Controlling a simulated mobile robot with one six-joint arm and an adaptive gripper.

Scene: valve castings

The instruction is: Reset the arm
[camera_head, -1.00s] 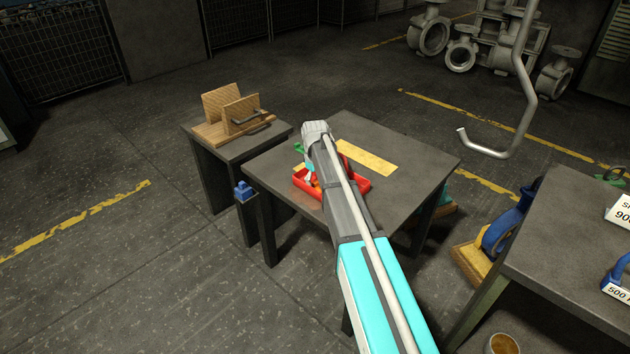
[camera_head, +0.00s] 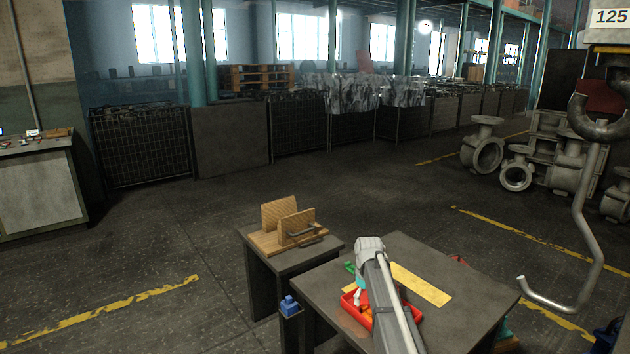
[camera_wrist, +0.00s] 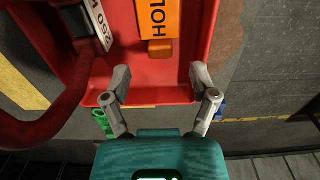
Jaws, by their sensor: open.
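My gripper (camera_wrist: 160,82) is open and empty in the wrist view, its two fingers apart over the near edge of a red tray (camera_wrist: 178,95). An orange tag (camera_wrist: 158,18) with partly visible lettering lies in the tray between and beyond the fingers. A red object with a white "250" label (camera_wrist: 97,22) is at the left, near the left finger.
A yellow strip (camera_head: 422,284) lies on the table. A smaller stand (camera_head: 262,280) at left bears a wooden holder (camera_head: 290,226). A blue item (camera_head: 289,306) sits between them. A bent grey pipe hook (camera_head: 582,230) hangs at right. The floor at left is open.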

